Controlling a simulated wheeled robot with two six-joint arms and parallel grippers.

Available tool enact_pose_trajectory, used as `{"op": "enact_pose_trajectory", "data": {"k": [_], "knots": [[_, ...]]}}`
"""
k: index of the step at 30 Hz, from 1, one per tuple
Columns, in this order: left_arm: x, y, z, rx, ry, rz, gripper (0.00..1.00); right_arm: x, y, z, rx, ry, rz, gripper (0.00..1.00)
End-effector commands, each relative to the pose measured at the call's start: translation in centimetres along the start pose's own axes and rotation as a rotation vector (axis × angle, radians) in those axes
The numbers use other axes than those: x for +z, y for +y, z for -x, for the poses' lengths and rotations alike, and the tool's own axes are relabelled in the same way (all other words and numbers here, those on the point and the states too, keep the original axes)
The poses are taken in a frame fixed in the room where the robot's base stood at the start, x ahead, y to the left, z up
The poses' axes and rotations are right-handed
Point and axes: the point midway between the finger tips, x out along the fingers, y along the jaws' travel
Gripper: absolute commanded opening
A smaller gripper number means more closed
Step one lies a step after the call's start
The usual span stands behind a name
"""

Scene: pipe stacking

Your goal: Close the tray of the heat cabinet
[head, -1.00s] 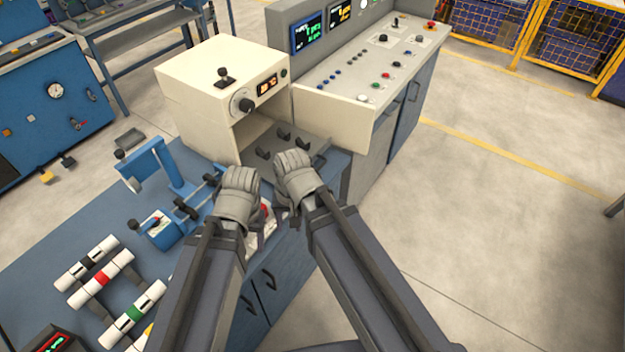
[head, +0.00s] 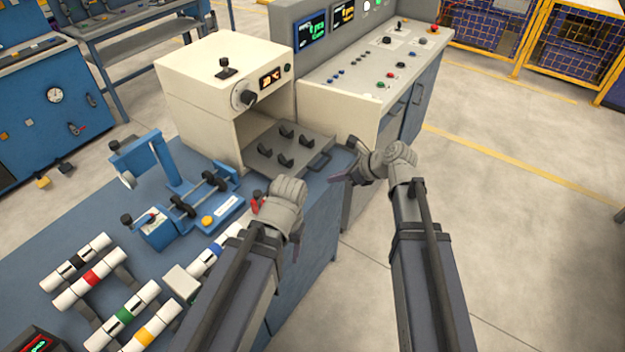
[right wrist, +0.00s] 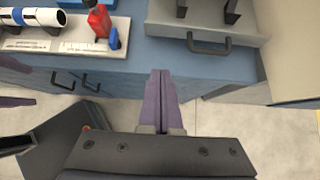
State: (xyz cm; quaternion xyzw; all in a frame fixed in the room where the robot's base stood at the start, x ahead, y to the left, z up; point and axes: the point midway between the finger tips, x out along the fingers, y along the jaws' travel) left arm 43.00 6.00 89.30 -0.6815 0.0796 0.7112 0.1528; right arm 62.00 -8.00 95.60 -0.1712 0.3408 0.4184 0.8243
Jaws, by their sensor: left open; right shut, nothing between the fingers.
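The heat cabinet (head: 205,100) is a cream box at the back of the blue bench. Its grey tray (head: 268,158) is pulled out of the front opening, with several dark holders on it and a dark handle (head: 320,161) at its front edge. The handle also shows in the right wrist view (right wrist: 208,46). My right gripper (head: 336,180) is shut and empty, in front of the tray and apart from the handle. My left gripper (head: 294,252) is open over the bench's front edge, nearer than the tray. Its fingers are partly hidden by its wrist.
White pipes with coloured bands (head: 90,277) lie on racks at the left of the bench. A blue fixture (head: 160,175) stands beside the cabinet. A control console (head: 345,85) stands right behind the tray.

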Motion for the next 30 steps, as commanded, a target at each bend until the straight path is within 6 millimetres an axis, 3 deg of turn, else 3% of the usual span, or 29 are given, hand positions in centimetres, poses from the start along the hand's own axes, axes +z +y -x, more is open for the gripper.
{"op": "enact_pose_trajectory", "data": {"k": [5, 18, 21, 30], "knots": [[-0.1, 0.2, -1.8, 0.000, 0.000, 0.000, 0.63, -0.3, 0.0, -2.3, 0.002, 0.002, 0.005, 0.00], [-0.5, 0.8, -7.8, 0.000, 0.000, 0.000, 0.63, -0.4, 0.0, -10.8, 0.002, 0.003, 0.006, 0.00], [-0.4, 0.7, -6.9, 0.000, 0.000, 0.000, 0.63, 1.3, -0.1, -11.3, 0.002, 0.003, 0.007, 0.00], [-0.4, 0.7, -6.9, 0.000, 0.000, 0.000, 0.63, 2.7, 0.1, -12.7, 0.001, 0.003, 0.005, 0.00]]}}
